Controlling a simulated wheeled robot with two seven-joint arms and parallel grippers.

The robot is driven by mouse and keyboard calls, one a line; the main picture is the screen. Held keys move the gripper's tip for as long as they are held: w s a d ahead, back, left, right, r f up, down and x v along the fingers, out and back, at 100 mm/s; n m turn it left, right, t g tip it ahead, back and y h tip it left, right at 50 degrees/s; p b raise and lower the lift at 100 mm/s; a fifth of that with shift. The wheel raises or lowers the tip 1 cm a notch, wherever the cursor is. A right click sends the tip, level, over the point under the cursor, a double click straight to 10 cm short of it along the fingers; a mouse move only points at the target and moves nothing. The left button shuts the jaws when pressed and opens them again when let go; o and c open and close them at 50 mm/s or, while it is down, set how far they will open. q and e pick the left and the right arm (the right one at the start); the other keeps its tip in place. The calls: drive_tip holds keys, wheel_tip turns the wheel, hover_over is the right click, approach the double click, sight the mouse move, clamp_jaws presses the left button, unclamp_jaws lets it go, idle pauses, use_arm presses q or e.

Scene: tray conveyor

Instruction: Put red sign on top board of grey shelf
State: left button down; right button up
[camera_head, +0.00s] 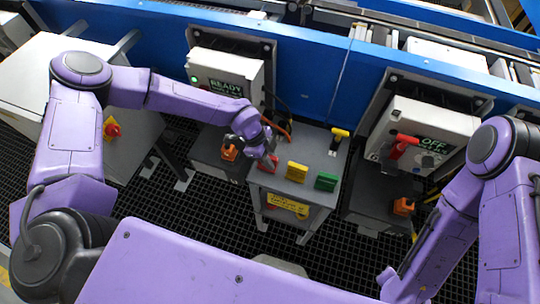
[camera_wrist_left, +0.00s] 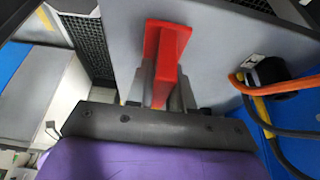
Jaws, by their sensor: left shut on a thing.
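The grey shelf (camera_head: 318,160) stands in front of the blue conveyor. On its top board are a yellow sign (camera_head: 297,171) and, to its right, a green sign (camera_head: 326,182). My left gripper (camera_head: 268,158) is at the left part of the top board, shut on the red sign (camera_head: 266,167). In the left wrist view the red sign (camera_wrist_left: 165,48) stands out between the fingers (camera_wrist_left: 162,92) over the grey board. I cannot tell whether it touches the board. My right arm shows at the right, but its gripper is out of the picture.
A yellow handle (camera_head: 340,133) stands at the shelf's back right corner. A box reading READY (camera_head: 226,77) is behind on the left. A box reading OFF (camera_head: 432,140), with a red handle (camera_head: 403,146), is on the right. Orange cables (camera_wrist_left: 270,80) run close to the left gripper.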

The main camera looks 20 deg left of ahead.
use_arm(q)
drive_tip(key=shift+f, duration=0.2)
drive_tip(key=shift+f, duration=0.15)
